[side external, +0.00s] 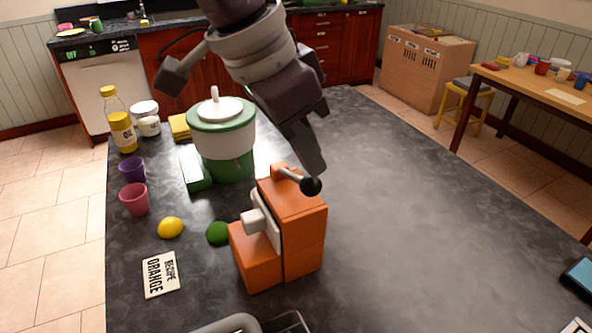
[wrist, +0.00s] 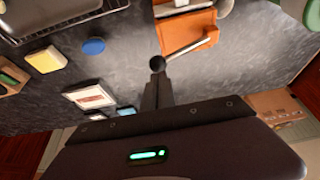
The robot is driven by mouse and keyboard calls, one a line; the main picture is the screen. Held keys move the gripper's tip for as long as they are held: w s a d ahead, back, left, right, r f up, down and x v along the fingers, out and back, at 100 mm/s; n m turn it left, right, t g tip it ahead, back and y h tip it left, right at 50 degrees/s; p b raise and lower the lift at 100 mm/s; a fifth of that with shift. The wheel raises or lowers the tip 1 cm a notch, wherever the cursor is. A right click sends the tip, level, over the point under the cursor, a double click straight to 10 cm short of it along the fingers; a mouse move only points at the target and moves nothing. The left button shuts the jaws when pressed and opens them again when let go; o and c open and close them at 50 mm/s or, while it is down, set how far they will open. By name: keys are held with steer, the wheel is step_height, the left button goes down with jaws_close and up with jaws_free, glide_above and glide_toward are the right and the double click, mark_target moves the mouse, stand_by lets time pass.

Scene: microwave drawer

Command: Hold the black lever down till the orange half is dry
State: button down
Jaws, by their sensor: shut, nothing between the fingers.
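The orange juicer (side external: 300,232) stands on the dark counter, with a white spout part (side external: 255,221) on its left side. A metal lever with a black ball end (side external: 311,186) sticks out from its top toward the right. My gripper (side external: 315,168) is shut and empty, pointing down with its tips just above or against the black ball; I cannot tell if they touch. In the wrist view the shut fingertips (wrist: 157,82) are close to the ball (wrist: 157,64), with the orange juicer (wrist: 188,30) beyond. I cannot make out an orange half in either view.
A lemon (side external: 170,228), a green lime (side external: 218,233) and a recipe card (side external: 160,274) lie left of the juicer. A green and white pot (side external: 222,135) stands behind it. Cups (side external: 134,199) and a bottle (side external: 122,125) line the left edge.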

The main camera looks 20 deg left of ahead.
mark_target(306, 179)
steer(key=shift+f, duration=2.3)
steer(key=shift+r, duration=0.15)
stand_by(1.7)
steer(key=shift+r, duration=5.15)
